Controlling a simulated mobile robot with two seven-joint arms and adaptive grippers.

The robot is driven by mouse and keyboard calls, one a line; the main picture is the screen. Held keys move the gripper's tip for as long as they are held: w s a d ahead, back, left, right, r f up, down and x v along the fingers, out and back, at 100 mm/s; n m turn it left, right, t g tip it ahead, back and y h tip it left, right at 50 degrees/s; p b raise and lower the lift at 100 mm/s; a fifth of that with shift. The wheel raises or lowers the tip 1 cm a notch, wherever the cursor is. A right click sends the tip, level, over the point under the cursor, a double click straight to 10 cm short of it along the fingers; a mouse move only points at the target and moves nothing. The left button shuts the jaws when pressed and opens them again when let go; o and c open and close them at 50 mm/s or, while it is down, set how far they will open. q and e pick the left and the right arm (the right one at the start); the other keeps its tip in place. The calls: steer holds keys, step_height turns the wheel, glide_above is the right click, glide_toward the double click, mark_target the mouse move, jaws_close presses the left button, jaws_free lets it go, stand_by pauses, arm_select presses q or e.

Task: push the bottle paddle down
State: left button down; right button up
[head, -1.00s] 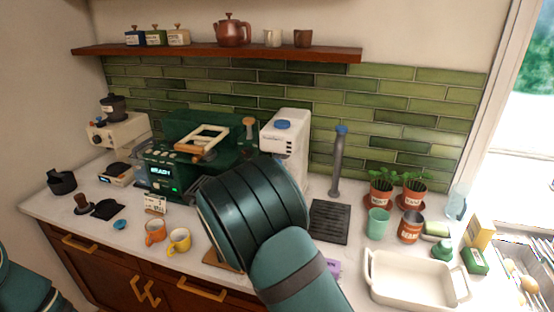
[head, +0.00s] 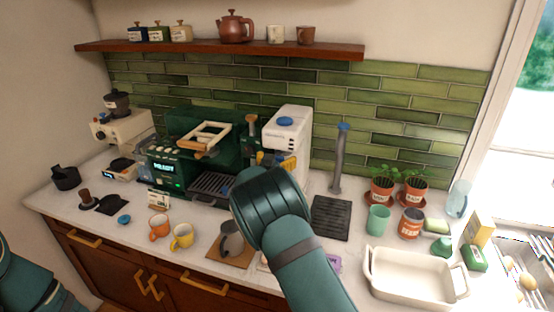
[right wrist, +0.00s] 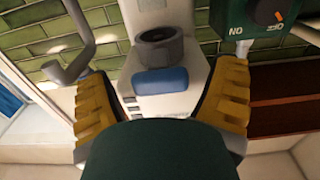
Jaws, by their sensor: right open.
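My right gripper (head: 274,160) is in front of the dispenser. Its yellow fingers are apart and empty in the right wrist view (right wrist: 162,85), with the blue paddle between them in the picture. Contact cannot be told. My left gripper is out of frame.
The green coffee machine (head: 172,152) stands close on the left. A grey tap (head: 340,158) with a blue top and a black drip tray (head: 332,218) are on the right. A steel jug (head: 231,240) and mugs stand in front.

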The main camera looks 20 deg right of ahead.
steer(key=c, duration=1.3)
step_height(320, 180, down, 5)
steer(key=b, duration=0.3)
steer(key=shift+r, duration=0.2)
steer(key=o, duration=1.1)
steer(key=shift+o, duration=1)
